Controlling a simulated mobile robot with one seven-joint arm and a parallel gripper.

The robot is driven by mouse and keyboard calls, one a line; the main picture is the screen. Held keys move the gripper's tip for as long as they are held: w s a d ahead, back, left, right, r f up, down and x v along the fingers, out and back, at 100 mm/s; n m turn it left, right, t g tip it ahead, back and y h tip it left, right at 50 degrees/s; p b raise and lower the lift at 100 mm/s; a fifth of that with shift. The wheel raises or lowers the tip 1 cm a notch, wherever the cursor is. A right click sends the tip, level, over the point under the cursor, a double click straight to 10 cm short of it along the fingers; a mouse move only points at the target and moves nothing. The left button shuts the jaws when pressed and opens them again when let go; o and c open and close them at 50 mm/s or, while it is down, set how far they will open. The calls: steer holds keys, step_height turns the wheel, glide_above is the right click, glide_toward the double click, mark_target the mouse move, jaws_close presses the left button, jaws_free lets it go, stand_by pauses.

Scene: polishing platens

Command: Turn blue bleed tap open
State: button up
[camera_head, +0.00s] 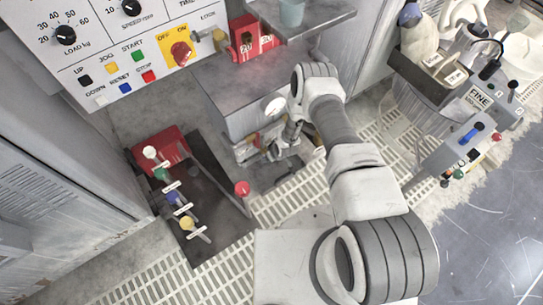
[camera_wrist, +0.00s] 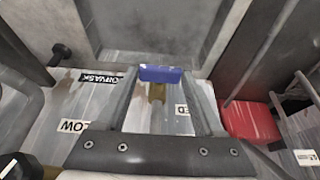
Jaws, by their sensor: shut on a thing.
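A blue tap handle (camera_wrist: 162,74) on a brass stem (camera_wrist: 157,93) shows in the wrist view, in front of a pale panel with partly hidden labels. The handle lies crosswise between the fingertips. In the head view, my gripper (camera_head: 280,150) reaches down beside the grey cabinet, and I cannot make out the held tap there.
A red-knobbed lever (camera_head: 242,188) stands near the gripper. A control panel (camera_head: 130,45) is at upper left. A red block (camera_wrist: 250,120) is right of the gripper in the wrist view.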

steer(key=shift+s+a+h, duration=0.1)
steer(key=shift+a+h, duration=0.05)
steer(key=shift+h, duration=0.15)
steer(key=shift+s+a+f+n+t+h, duration=0.1)
steer(key=shift+a+n+t+h, duration=0.1)
steer(key=shift+t+h, duration=0.3)
steer(key=shift+s+a+n+t+h, duration=0.1)
steer(key=shift+n+t+h, duration=0.1)
steer(key=shift+t+h, duration=0.35)
steer(key=shift+s+a+f+n+t+h, duration=0.1)
steer(key=shift+a+n+t+h, duration=0.2)
steer(key=shift+h, duration=0.35)
steer(key=shift+d+t+h, duration=0.15)
steer(key=shift+t+h, duration=0.1)
steer(key=shift+h, duration=0.15)
steer(key=o, duration=1.4)
steer(key=shift+w+d+r+y, duration=0.1)
steer(key=shift+d+y, duration=0.1)
steer(key=shift+y, duration=0.3)
steer(key=shift+w+d+m+g+y, duration=0.1)
steer(key=shift+m+g+y, duration=0.3)
steer(key=shift+g, duration=0.2)
